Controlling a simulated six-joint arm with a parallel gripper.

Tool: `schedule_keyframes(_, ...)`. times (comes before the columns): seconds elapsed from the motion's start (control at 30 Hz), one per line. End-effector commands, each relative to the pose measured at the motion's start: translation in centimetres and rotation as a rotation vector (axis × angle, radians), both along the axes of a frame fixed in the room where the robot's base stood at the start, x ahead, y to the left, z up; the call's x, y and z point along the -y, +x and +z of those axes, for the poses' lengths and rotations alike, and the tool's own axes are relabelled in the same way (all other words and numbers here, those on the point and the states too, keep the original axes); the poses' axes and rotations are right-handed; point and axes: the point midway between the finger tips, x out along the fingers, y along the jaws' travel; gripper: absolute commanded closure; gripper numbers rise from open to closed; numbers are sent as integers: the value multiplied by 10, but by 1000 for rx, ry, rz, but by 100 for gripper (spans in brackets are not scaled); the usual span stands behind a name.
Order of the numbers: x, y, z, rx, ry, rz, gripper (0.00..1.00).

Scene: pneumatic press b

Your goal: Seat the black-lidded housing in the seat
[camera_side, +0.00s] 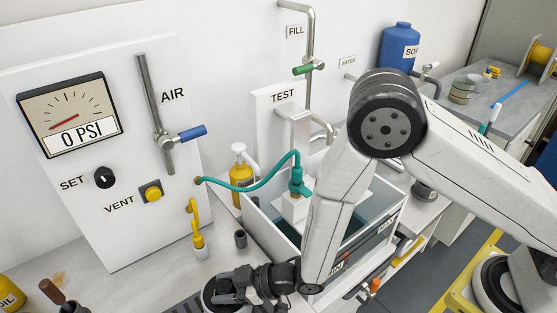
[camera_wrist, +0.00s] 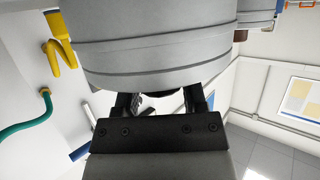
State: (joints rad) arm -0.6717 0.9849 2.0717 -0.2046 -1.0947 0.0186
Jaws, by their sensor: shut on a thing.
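My gripper (camera_side: 240,287) is low at the bottom middle of the side view, at the end of my folded-down arm. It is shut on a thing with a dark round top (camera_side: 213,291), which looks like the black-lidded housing. In the wrist view a large grey ringed cylinder (camera_wrist: 150,50) fills the upper middle, just beyond my gripper (camera_wrist: 162,102). The lid is not clear there, and the fingertips are partly hidden behind the body. I cannot tell where the seat is or whether the housing touches anything below.
An open tank (camera_side: 262,220) stands behind my arm, with a teal hose (camera_side: 250,184) running to a fitting inside. The air panel (camera_side: 110,220) is at left, its gauge (camera_side: 70,113) reading 0 PSI. A yellow hose fitting (camera_side: 197,238) and small dark cup (camera_side: 240,239) stand close by.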

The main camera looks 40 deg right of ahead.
Motion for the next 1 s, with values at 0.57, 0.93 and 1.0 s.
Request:
schedule_keyframes(0.57,-1,1,2,5,4,0,100)
schedule_keyframes(0.93,-1,1,10,5,4,0,100)
schedule_keyframes(1.0,-1,1,12,5,5,0,100)
